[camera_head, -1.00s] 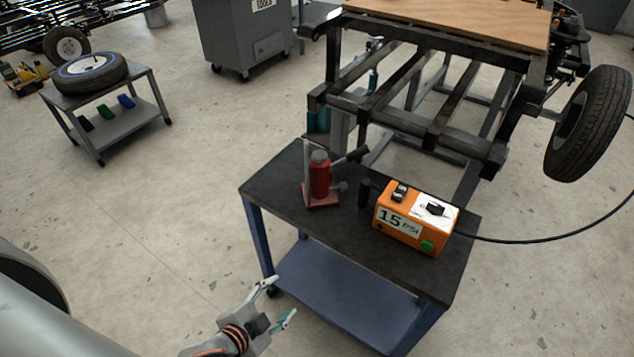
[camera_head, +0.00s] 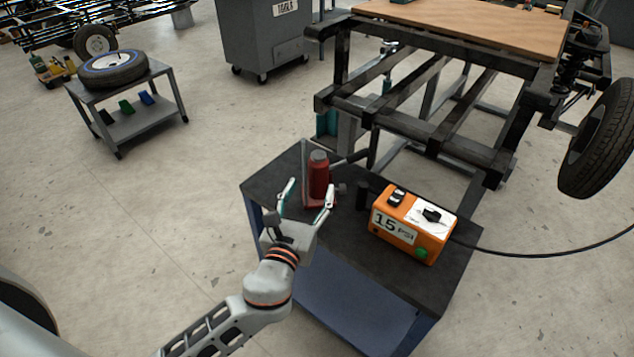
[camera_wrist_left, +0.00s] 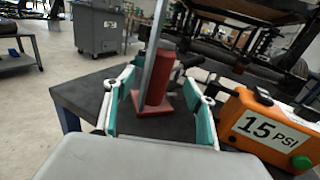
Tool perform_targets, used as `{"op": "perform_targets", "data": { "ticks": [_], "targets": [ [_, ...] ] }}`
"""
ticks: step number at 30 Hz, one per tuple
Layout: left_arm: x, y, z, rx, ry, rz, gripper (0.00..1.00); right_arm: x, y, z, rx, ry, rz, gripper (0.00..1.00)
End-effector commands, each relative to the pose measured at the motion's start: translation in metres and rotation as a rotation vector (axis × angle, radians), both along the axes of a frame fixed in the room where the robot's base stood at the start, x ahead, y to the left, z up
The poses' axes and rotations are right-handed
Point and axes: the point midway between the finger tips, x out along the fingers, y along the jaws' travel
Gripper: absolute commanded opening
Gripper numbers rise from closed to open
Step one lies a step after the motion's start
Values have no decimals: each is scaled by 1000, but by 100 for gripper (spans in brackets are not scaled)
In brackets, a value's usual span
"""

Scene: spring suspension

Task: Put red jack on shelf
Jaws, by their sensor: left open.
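The red jack (camera_head: 318,174) stands upright on the dark top of the blue cart (camera_head: 345,238). It has a red cylinder, a red base and a grey upright bar. My left gripper (camera_head: 305,196) is open at the near side of the jack, with its fingers pointing towards it. In the left wrist view the jack (camera_wrist_left: 160,78) shows between the two teal finger pads, with no visible grip on it. The cart's lower blue shelf (camera_head: 350,305) lies below the top, partly hidden by my left arm. My right gripper is not in view.
An orange 15 PSI box (camera_head: 413,225) with a black cable sits right of the jack. A dark metal frame (camera_head: 430,125) stands behind the cart. A small grey cart (camera_head: 150,125) with a tire (camera_head: 112,70) stands at the left. The floor between the carts is clear.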

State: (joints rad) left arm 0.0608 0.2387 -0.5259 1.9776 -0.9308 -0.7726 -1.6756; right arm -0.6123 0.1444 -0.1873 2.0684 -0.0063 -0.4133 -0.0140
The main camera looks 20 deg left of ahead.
Motion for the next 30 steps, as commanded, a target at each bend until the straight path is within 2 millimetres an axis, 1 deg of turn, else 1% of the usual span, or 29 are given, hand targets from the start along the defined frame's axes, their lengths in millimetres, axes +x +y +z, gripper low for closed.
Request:
{"op": "perform_targets", "data": {
  "ticks": [3,11,16,18,21,24,29,30],
  "targets": [
    [9,-2,4,44,-13,-4,55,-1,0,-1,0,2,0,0],
    [34,0,2,41,-10,-4,55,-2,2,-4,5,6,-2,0],
    [58,3,-3,39,-9,-3,55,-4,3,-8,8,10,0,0],
    [68,4,-3,37,-9,-4,55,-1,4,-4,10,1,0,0],
    [77,4,-2,38,-9,-4,55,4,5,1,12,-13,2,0],
    [80,4,-1,38,-8,-4,55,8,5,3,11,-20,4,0],
    [80,4,-1,37,-9,-4,55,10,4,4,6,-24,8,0],
    [80,4,-1,37,-9,-4,52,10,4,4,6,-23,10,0]
  ]
}}
